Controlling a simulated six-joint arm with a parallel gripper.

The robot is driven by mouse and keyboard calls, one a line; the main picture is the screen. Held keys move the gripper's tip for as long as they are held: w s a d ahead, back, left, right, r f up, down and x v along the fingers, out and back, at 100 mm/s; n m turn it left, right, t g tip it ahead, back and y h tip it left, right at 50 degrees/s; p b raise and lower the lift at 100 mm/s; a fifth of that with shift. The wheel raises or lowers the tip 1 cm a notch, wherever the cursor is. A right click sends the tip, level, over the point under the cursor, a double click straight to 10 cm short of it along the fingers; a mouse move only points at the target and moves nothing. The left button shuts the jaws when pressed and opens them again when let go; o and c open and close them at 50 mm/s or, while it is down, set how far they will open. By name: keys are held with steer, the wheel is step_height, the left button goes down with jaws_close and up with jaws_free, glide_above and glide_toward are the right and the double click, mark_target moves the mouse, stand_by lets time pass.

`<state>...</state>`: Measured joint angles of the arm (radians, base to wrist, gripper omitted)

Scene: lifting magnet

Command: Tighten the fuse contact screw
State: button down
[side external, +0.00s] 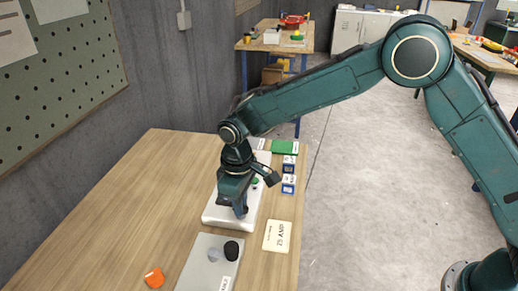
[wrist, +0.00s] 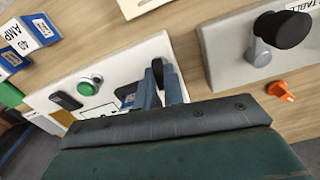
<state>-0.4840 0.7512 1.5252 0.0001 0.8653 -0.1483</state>
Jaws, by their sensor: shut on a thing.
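My gripper (side external: 240,210) points down at the near end of the white control box (side external: 215,217). In the wrist view, its two blue-grey fingers (wrist: 160,88) are shut on a dark knob (wrist: 157,72) at the box, mostly hidden between them. I cannot tell whether this knob is the fuse contact screw. The box also carries a green button (wrist: 90,84) and a black switch (wrist: 66,101).
A grey plate (side external: 197,262) with a black knob (side external: 232,250) on it lies in front of the box. An orange piece (side external: 154,278) lies at its left. Blue-white AMP blocks (side external: 288,184), a white card (side external: 277,236) and a green item (side external: 284,147) line the right edge. The table's left is clear.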

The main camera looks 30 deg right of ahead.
steer(key=shift+m, duration=1.1)
steer(key=c, duration=1.5)
jaws_free()
steer(key=shift+r, duration=0.2)
step_height(320, 180, up, 14)
steer(key=shift+f, duration=0.25)
